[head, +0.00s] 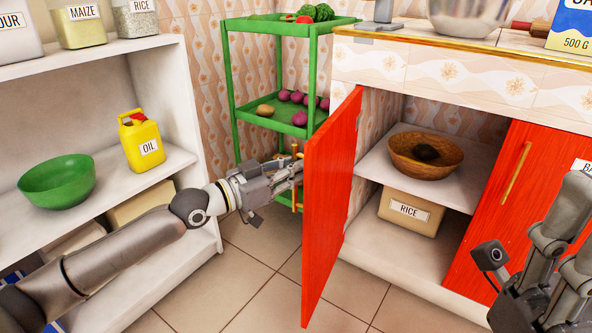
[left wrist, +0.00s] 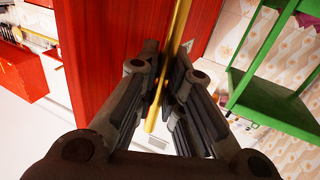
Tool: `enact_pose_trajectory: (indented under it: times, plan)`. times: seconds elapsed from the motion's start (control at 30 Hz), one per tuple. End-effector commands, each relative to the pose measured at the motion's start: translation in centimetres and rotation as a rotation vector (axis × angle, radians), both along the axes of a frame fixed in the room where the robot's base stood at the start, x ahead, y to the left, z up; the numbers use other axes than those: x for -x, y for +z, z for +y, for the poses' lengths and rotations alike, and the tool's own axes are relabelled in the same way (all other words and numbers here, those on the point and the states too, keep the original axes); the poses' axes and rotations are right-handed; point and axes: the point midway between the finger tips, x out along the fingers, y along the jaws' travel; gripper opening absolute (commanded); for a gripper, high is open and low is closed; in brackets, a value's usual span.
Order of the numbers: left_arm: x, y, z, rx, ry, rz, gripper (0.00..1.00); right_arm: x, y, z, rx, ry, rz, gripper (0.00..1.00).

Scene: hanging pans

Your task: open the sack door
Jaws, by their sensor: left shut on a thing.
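The left red cabinet door (head: 330,200) stands swung wide open, edge toward me in the head view. Its gold handle (head: 298,172) is on the outer face. My left gripper (head: 290,173) is shut on this handle. In the left wrist view, the gold handle (left wrist: 152,122) runs between the two fingers of my left gripper (left wrist: 165,85), with the red door (left wrist: 95,40) behind. A small pale mark shows on the door there, too small to read. My right gripper (head: 545,262) is at the right edge, partly cut off, away from the handles.
Inside the cabinet, a wooden bowl (head: 425,158) sits on the shelf above a rice box (head: 411,211). The right red door (head: 505,235) is shut. A green rack (head: 240,90) stands behind the open door. A white shelf (head: 175,165) is at left. Tiled floor (head: 260,288) is clear.

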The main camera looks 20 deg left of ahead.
Motion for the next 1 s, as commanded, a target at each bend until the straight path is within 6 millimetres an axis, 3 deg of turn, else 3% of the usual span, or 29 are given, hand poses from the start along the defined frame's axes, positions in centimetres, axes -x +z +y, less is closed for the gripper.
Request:
enact_pose_trajectory:
  times: [0.5, 0.53, 0.7, 1.0]
  plan:
    - [0.05, -0.01, -0.04, 0.000, -0.001, 0.000, 0.00, 0.04, -0.01, 0.00, 0.000, 0.000, -0.001, 0.40]
    - [0.05, -0.02, -0.04, -0.001, -0.001, 0.001, 0.12, 0.03, -0.01, 0.00, 0.000, 0.001, -0.001, 0.40]
    - [0.05, -0.08, -0.05, -0.001, -0.001, 0.002, 0.32, 0.03, -0.02, 0.00, 0.000, 0.000, 0.000, 0.40]
    - [0.08, -0.13, -0.01, -0.001, -0.001, 0.002, 0.32, -0.15, -0.10, -0.01, 0.000, -0.001, 0.005, 0.40]
